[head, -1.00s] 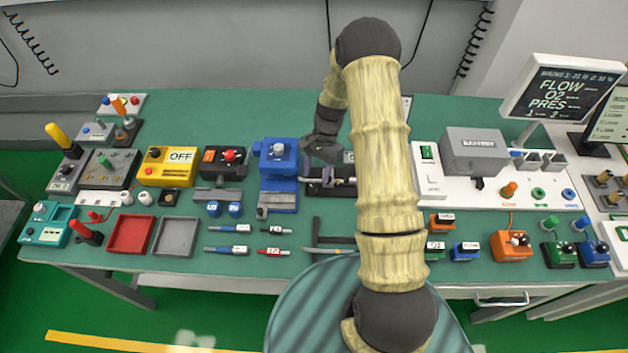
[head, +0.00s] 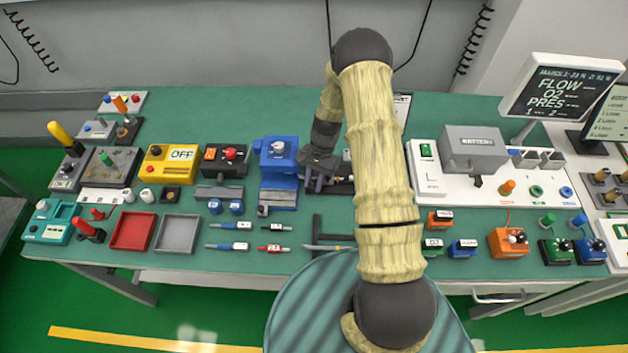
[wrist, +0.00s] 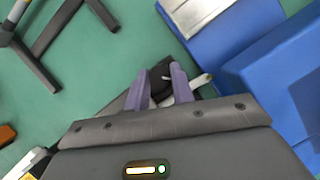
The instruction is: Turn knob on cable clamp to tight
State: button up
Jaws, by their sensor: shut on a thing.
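The cable clamp (head: 342,187) is a low black fixture on the green bench, just right of the blue device in the head view. My gripper (head: 315,185) is over its left part and hides much of it. In the wrist view, the two purple fingers of my gripper (wrist: 162,88) point down at the clamp (wrist: 160,75), with a dark part of it between them. They are shut on what appears to be its knob, mostly hidden. A short pale rod sticks out beside the right finger. The knob's turn position cannot be read.
A blue device (head: 277,150) with a pale knob stands close on the left; its blue body fills the wrist view's right side. A black stand (head: 317,235) with a thin tool lies in front. A white panel with a grey battery box (head: 474,145) is to the right.

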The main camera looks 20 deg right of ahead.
jog(key=m+t+b, duration=0.1)
jog(key=m, duration=0.2)
jog(key=shift+s+y, duration=0.1)
jog(key=shift+y, duration=0.3)
jog(key=o, duration=1)
jog(key=shift+d+r, duration=0.1)
